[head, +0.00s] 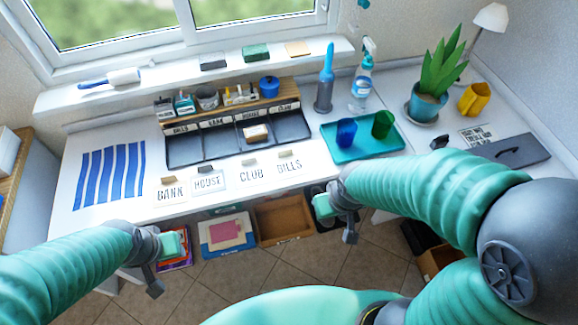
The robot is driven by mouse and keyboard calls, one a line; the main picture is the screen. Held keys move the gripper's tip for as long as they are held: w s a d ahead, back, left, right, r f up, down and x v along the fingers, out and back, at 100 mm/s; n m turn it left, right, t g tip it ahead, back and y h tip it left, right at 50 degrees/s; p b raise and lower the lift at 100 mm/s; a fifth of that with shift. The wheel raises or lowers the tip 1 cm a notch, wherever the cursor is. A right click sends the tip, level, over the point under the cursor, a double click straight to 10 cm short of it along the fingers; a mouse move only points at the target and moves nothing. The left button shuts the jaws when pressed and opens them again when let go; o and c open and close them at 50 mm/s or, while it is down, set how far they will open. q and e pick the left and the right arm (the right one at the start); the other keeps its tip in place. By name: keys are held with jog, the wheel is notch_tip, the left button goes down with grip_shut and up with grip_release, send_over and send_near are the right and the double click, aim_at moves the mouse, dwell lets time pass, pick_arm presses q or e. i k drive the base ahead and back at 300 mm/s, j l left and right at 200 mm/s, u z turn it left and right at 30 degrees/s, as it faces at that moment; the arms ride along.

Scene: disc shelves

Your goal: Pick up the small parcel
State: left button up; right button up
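A small tan, parcel-like box (256,133) lies in a compartment of the dark sorting tray (190,150), under the label HOUSE. I cannot tell for sure that it is the small parcel. My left gripper (164,264) is low at the front left, in front of the desk edge and well away from the box. My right gripper (337,215) is at the desk's front edge, right of and nearer than the box. Neither gripper touches the box. Both are small and seen from above, so their finger gaps are unclear.
Cards (209,181) lettered BANK, HOUSE, CLUB and BILLS lie along the desk front. A teal tray (345,153) with blue and green cups, a spray bottle (362,85) and a potted plant (427,100) stand right. A striped blue cloth (112,172) lies left. Open boxes (284,220) stand below.

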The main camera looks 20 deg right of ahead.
aim_at(259, 132)
jog(key=i+l, duration=0.25)
jog(key=i, duration=0.3)
jog(key=i+l, duration=0.2)
jog(key=i, duration=0.3)
